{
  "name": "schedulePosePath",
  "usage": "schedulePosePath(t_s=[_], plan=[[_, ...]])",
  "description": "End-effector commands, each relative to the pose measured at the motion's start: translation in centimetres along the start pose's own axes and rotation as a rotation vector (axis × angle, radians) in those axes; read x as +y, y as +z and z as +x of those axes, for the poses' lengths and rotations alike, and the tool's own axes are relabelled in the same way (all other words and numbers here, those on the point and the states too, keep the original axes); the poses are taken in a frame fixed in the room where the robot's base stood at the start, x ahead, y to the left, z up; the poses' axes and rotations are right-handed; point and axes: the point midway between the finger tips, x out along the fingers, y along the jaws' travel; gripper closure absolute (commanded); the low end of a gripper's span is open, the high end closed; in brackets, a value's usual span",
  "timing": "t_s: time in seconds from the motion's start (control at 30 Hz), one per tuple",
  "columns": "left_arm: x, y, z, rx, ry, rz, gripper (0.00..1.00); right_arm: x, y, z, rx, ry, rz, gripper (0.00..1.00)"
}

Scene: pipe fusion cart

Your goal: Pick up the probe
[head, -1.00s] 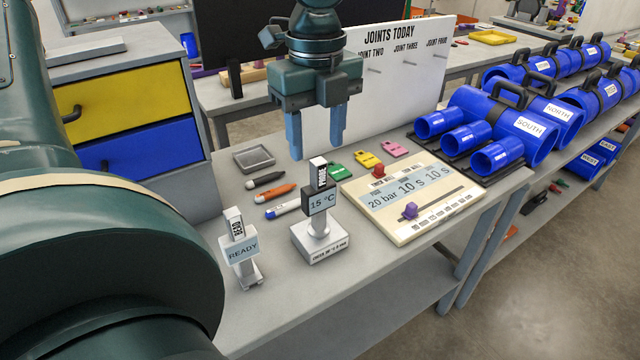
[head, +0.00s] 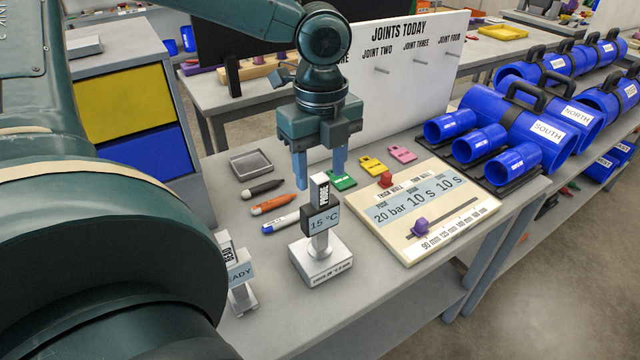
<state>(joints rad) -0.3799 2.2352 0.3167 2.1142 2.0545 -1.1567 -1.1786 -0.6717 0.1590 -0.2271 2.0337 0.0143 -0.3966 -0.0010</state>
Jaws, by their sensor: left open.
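The probe (head: 320,222) is a small upright device with a dark label reading PROBE at its top and a display showing 15 °C. It stands on a white block-shaped base (head: 321,268) on the grey bench. My left gripper (head: 320,178) points down with its two blue fingers apart. In the picture its fingertips are at the height of the probe's top, which overlaps the gap between them. I cannot tell whether the fingers are around the probe or behind it. No contact is visible. My right gripper is not in view.
Behind lie pens (head: 272,204), a grey tray (head: 252,163) and coloured tags (head: 372,166). A cream settings board (head: 440,225) lies to the right, with blue pipe clamps (head: 530,125) beyond it.

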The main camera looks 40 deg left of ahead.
Motion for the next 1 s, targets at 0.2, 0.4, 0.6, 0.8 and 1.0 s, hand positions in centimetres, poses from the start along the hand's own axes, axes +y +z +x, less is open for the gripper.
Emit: schedulePosePath(t_s=[0.2, 0.4, 0.6, 0.8, 1.0], plan=[[-0.2, 0.6, 2.4, 0.0, 0.005, -0.001, 0.51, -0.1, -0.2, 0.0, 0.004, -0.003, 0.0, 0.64], [-0.3, 0.8, 5.0, 0.0, 0.003, 0.0, 0.51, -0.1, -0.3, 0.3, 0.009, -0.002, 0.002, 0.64], [-0.4, 0.8, 5.3, 0.0, -0.001, 0.0, 0.51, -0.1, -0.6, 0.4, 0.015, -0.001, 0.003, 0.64], [-0.4, 0.8, 5.3, 0.0, -0.001, 0.0, 0.6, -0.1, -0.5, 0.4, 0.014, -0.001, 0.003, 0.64], [-0.4, 0.8, 5.3, 0.0, -0.001, 0.0, 0.76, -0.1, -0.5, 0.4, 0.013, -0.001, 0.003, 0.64]])
